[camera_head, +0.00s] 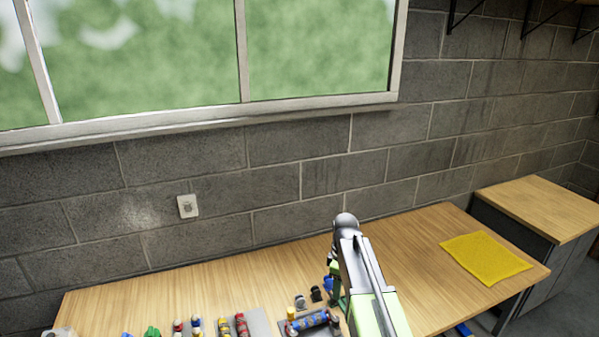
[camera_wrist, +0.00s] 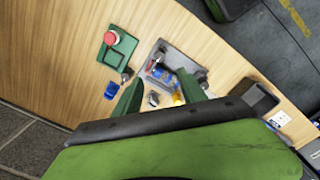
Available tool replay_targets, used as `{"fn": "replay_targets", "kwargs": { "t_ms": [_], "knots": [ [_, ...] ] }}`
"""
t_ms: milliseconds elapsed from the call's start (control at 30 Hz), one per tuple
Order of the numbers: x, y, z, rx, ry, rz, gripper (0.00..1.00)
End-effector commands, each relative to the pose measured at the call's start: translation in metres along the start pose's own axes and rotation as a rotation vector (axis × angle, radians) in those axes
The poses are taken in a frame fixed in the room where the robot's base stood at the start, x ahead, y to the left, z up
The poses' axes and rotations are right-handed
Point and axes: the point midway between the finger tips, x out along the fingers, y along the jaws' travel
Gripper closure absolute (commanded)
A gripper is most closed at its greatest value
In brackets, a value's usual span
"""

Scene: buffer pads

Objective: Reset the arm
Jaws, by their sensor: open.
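My arm (camera_head: 365,275) reaches out over the wooden workbench (camera_head: 210,285) in the head view, bent downward at its far end. My gripper (camera_wrist: 160,77) is open in the wrist view, its two green fingers spread apart and pointing down at the bench. Nothing is visibly held between them. Beyond the fingertips lies a grey plate (camera_wrist: 172,52) with a blue part and small metal and yellow pieces. The exact height of the fingers above these parts cannot be told. In the head view the fingers are partly hidden behind the arm.
A green tray (camera_wrist: 123,42) with a red-topped piece and a small blue part (camera_wrist: 112,91) lie near the fingers. A yellow pad (camera_head: 485,258) lies at the bench's right end. Small coloured parts line the front. A block wall (camera_head: 300,165) stands behind; a cabinet (camera_head: 540,205) stands right.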

Motion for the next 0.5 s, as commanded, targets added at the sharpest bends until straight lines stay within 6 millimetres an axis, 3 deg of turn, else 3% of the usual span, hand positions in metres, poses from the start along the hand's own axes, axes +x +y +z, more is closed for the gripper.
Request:
{"fn": "replay_targets", "kwargs": {
  "t_ms": [33,133,200,400,500],
  "knots": [
    [0.025,-0.015,0.008,0.001,0.000,-0.001,0.51],
    [0.048,-0.052,0.026,0.104,0.000,-0.001,0.51],
    [0.058,-0.077,0.039,0.267,0.000,-0.001,0.51],
    [0.061,-0.124,0.062,0.788,0.000,-0.001,0.51],
    [0.060,-0.128,0.064,0.985,0.000,-0.001,0.51]
  ]
}}
